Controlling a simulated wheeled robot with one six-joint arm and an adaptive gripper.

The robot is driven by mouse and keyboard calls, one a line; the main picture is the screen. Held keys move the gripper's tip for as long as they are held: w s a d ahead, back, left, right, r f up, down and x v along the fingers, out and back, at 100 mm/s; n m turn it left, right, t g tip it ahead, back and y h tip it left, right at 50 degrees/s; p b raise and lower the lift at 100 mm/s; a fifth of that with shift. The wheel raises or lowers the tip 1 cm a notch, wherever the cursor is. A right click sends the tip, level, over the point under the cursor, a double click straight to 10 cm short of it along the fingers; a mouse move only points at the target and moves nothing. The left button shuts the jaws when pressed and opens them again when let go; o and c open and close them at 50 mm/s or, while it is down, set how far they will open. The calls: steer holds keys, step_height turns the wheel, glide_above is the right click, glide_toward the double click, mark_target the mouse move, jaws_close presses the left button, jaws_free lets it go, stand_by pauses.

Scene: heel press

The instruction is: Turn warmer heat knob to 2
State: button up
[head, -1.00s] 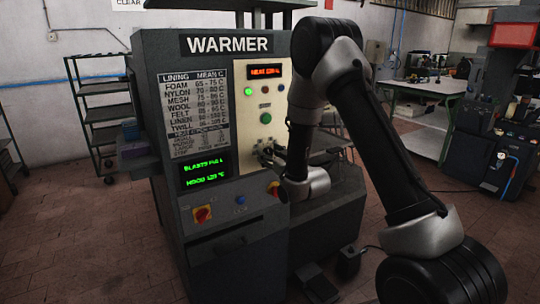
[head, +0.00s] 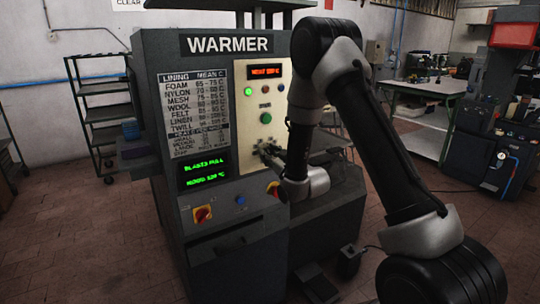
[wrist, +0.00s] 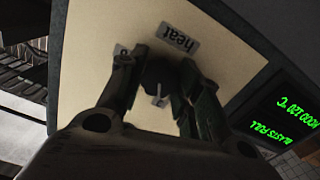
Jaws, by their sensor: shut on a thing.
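The warmer (head: 236,45) is a dark grey machine with a cream control panel (head: 281,110). Its black heat knob (wrist: 158,76) shows in the wrist view, close to an upside-down "heat" label (wrist: 178,39). My gripper (wrist: 163,68) is shut on the knob, one finger on each side. A pale pointer mark (wrist: 158,92) shows on the knob; I cannot read which number it faces. A small label (wrist: 121,52) is partly hidden behind the left finger.
A green display (head: 205,172) reads "BLASTS FULL" and a hood temperature. A red display (head: 265,71) shows heat text, too blurred to read surely. A red and yellow switch (head: 203,214) and a blue button (head: 240,200) sit below. A shelf rack (head: 104,112) stands left.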

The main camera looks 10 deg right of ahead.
steer(key=shift+n, duration=2.8)
steer(key=o, duration=1)
steer(key=shift+o, duration=0.2)
steer(key=v, duration=0.7)
steer(key=shift+s, duration=0.25)
